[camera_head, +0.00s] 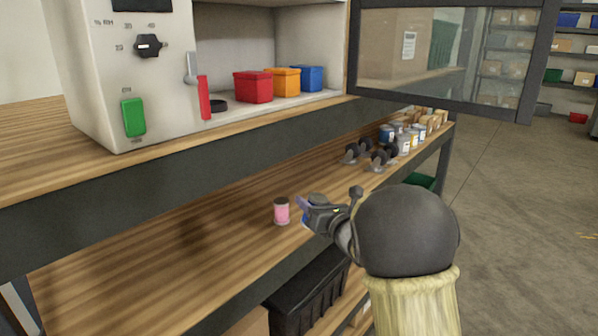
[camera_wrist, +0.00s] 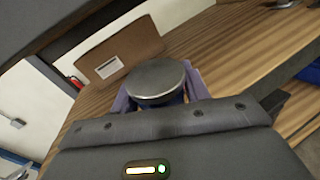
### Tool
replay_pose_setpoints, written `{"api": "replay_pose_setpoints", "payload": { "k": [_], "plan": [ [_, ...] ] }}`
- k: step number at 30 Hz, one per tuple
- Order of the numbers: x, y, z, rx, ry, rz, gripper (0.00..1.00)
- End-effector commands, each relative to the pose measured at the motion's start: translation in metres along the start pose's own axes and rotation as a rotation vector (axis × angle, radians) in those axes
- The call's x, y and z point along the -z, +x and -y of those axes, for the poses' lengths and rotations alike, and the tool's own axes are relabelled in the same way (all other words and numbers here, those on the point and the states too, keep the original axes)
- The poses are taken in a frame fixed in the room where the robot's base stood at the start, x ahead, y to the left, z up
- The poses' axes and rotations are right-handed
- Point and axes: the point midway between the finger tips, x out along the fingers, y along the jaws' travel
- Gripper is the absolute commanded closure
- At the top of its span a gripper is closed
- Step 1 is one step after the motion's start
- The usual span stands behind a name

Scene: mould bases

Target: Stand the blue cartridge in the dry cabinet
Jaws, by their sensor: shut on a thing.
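The blue cartridge (camera_wrist: 157,82) is a short cylinder with a round grey metal top. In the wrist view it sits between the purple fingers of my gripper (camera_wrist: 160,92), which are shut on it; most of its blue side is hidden. In the head view my gripper (camera_head: 308,208) is over the lower wooden shelf, right beside a pink jar (camera_head: 281,212). A bit of blue shows under the fingers; I cannot tell whether the cartridge touches the shelf. The dry cabinet (camera_head: 165,95) stands on the upper bench, with its glass door (camera_head: 440,55) swung open to the right.
Inside the cabinet stand a red box (camera_head: 253,87), an orange box (camera_head: 284,82) and a blue box (camera_head: 311,78). The upper bench's dark edge (camera_head: 170,155) overhangs the lower shelf. Dark clamp-like items (camera_head: 380,158) and several cans (camera_head: 404,142) stand further back.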

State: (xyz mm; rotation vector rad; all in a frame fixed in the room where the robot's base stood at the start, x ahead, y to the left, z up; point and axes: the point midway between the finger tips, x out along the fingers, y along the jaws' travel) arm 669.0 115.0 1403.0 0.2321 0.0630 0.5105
Motion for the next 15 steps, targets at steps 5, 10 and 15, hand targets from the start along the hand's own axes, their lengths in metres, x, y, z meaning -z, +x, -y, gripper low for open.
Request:
{"api": "replay_pose_setpoints", "payload": {
  "k": [5,10,15],
  "plan": [
    [0.073,-0.018,0.048,0.174,0.001,0.029,0.84],
    [0.136,-0.037,0.088,0.318,-0.004,0.065,0.84],
    [0.19,-0.05,0.118,0.41,-0.006,0.092,0.84]
  ]
}}
